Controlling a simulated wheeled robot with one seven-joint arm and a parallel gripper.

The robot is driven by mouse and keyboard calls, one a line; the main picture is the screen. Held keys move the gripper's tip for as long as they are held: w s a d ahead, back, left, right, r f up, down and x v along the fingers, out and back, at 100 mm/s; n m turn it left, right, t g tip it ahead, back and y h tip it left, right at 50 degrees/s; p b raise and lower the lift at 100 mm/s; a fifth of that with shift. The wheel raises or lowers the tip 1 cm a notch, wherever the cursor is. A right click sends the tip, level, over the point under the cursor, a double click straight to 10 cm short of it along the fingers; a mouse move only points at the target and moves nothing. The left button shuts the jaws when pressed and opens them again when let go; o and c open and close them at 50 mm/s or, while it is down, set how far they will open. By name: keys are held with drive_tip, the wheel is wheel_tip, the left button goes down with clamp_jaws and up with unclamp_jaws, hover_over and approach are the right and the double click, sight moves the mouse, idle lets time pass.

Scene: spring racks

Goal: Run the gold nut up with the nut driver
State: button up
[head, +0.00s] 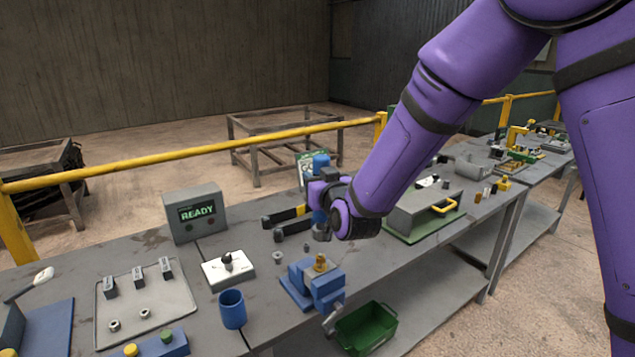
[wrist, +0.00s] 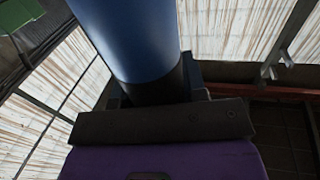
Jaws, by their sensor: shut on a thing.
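In the head view, blue parts of the driver (head: 320,161) show above and below my gripper, roughly upright. The gold nut (head: 320,262) appears as a small gold piece on top of the blue vise (head: 328,287), below my gripper and apart from it. The driver's contact end is too small to make out.
A grey box reading READY (head: 196,212) stands at the back left. A white switch box (head: 229,270) and blue cup (head: 232,310) are left of the vise. A green bin (head: 366,330) sits below the front edge. A grey case with yellow handle (head: 420,215) stands right.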

drive_tip(key=shift+f, duration=2.8)
drive_tip(key=o, duration=0.5)
drive_tip(key=c, duration=0.6)
drive_tip(key=shift+f, duration=1.65)
idle(1.6)
